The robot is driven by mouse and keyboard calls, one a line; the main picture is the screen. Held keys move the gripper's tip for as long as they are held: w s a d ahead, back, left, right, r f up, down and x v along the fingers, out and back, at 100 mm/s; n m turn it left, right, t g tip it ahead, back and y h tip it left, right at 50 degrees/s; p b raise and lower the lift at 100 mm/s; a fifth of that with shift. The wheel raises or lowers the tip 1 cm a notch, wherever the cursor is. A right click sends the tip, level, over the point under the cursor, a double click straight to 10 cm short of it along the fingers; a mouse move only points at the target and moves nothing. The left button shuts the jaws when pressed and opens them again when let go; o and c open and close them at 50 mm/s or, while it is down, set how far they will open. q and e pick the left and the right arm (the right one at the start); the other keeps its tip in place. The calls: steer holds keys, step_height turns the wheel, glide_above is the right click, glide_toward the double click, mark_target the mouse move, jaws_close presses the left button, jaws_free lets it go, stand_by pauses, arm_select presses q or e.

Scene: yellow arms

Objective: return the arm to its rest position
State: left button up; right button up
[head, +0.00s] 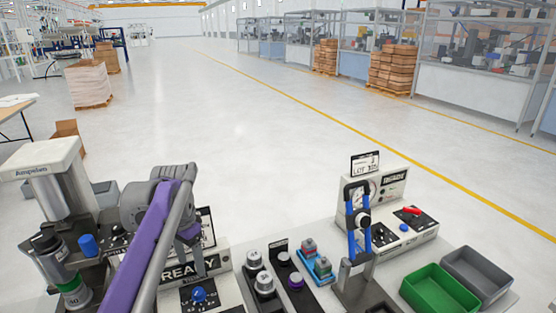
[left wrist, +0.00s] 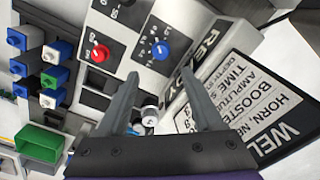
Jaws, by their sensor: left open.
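My left arm, purple and grey, comes in from the lower left of the head view. Its gripper (head: 201,266) points down over the panel marked READY (head: 222,264). The left wrist view shows its two grey fingers spread apart with nothing held between them (left wrist: 160,74). Beyond the fingers are a panel with a blue knob (left wrist: 160,50) and a red knob (left wrist: 100,53). A black-and-white text sign (left wrist: 255,100) lies to the right in that view. My right gripper is not in view.
A press machine (head: 52,175) stands left of the arm. To the right are grey cylinders (head: 264,283), a blue-handled fixture (head: 357,240), a green bin (head: 438,290) and a grey bin (head: 478,275). The floor (head: 250,130) beyond the table is open.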

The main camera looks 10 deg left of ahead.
arm_select(q)
steer(key=s+d+f+n+t, duration=0.1)
steer(key=s+d+f, duration=0.1)
steer(key=s, duration=0.1)
steer(key=s+d+f+t, duration=0.1)
steer(key=s+d+f, duration=0.1)
steer(key=s+d, duration=0.1)
steer(key=s+d+f+n, duration=0.1)
steer(key=s+d+f, duration=0.1)
steer(key=s, duration=0.3)
steer(key=shift+s+d+n+t, duration=0.15)
steer(key=shift+s+n+t, duration=0.15)
steer(key=shift+t, duration=0.1)
steer(key=s+d+f, duration=0.1)
steer(key=s+f, duration=0.1)
steer(key=s, duration=0.1)
steer(key=s+d+f+n+t, duration=0.1)
steer(key=s+f, duration=0.2)
steer(key=s+d+f+n+t, duration=0.1)
steer(key=s+f, duration=0.2)
steer(key=shift+d+f, duration=0.1)
steer(key=shift+f, duration=0.1)
